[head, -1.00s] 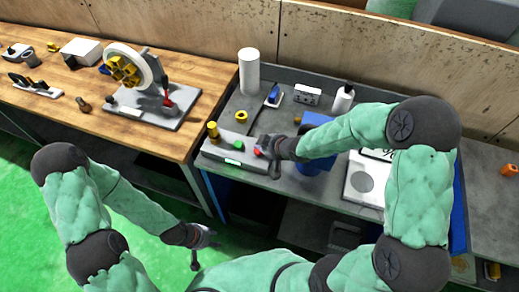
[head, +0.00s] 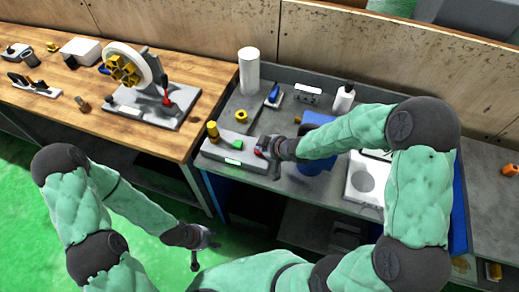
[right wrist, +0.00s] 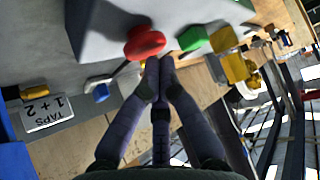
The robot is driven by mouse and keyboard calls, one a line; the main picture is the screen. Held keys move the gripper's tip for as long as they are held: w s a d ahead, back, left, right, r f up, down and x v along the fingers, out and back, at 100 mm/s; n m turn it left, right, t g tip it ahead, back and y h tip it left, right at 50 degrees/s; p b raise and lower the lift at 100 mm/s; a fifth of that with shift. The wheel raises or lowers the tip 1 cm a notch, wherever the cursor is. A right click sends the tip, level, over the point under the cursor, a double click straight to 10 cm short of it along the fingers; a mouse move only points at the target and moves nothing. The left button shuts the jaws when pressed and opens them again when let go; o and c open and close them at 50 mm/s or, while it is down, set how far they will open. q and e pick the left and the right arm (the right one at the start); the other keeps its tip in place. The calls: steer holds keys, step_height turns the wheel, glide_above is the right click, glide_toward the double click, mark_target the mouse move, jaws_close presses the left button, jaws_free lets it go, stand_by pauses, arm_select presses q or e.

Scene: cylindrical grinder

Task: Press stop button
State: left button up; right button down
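A grey control box (head: 222,153) sits at the left front of the grey workbench. It carries a red button (right wrist: 145,42), a green button (right wrist: 192,38) and a yellow knob (right wrist: 234,66). In the head view the red button (head: 259,153) is partly covered by my right gripper (head: 264,146). In the right wrist view the right gripper's fingers (right wrist: 160,64) are together and empty, with the tips just beside the red button. I cannot tell whether they touch it. My left gripper (head: 207,239) hangs low over the green floor, away from the benches; its finger opening is unclear.
A blue container (head: 316,166) stands under my right forearm. A white cylinder (head: 249,71), a white bottle (head: 344,97) and a yellow ring (head: 241,115) stand behind the control box. A wooden bench (head: 60,100) with a wheel on a stand adjoins at left.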

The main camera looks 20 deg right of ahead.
steer(key=shift+f+b, duration=0.5)
steer(key=shift+f, duration=0.05)
stand_by(0.7)
stand_by(0.3)
steer(key=shift+r+p, duration=0.9)
steer(key=shift+r, duration=0.05)
steer(key=shift+r, duration=0.15)
step_height(320, 180, up, 5)
steer(key=p, duration=0.4)
steer(key=shift+p, duration=0.3)
steer(key=shift+s+f, duration=0.1)
steer(key=shift+f, duration=0.1)
